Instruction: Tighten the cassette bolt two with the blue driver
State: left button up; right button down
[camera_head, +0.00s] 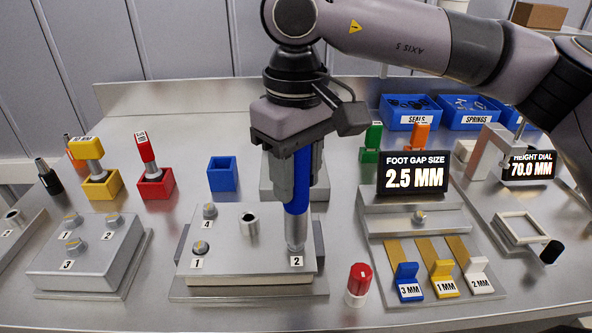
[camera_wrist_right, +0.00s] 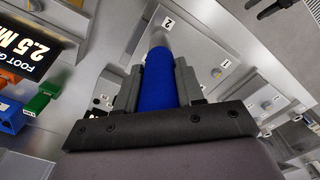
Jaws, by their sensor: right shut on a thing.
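My right gripper (camera_head: 292,178) is shut on the blue driver (camera_head: 297,200), which stands close to upright. The driver's grey socket end (camera_head: 295,232) is at cassette bolt two, beside the label "2" (camera_head: 296,261), and hides the bolt. I cannot tell whether the socket is fully seated. The cassette block (camera_head: 240,268) also has bolts by labels "1" and "4" and a short central post (camera_head: 249,222). In the right wrist view the blue driver (camera_wrist_right: 160,80) is between the fingers, pointing to label "2" (camera_wrist_right: 168,21). My left gripper is not in view.
An empty blue holder (camera_head: 222,174) stands behind the cassette, with red (camera_head: 155,187) and yellow (camera_head: 102,187) holders left of it. A red-capped knob (camera_head: 358,283) stands close right of the cassette. The foot gap display (camera_head: 413,173) reads 2.5 MM, with colored gauges in front.

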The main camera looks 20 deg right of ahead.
jog(key=shift+f+b, duration=0.8)
jog(key=shift+f, duration=0.1)
dwell(2.1)
jog(key=shift+r, duration=0.1)
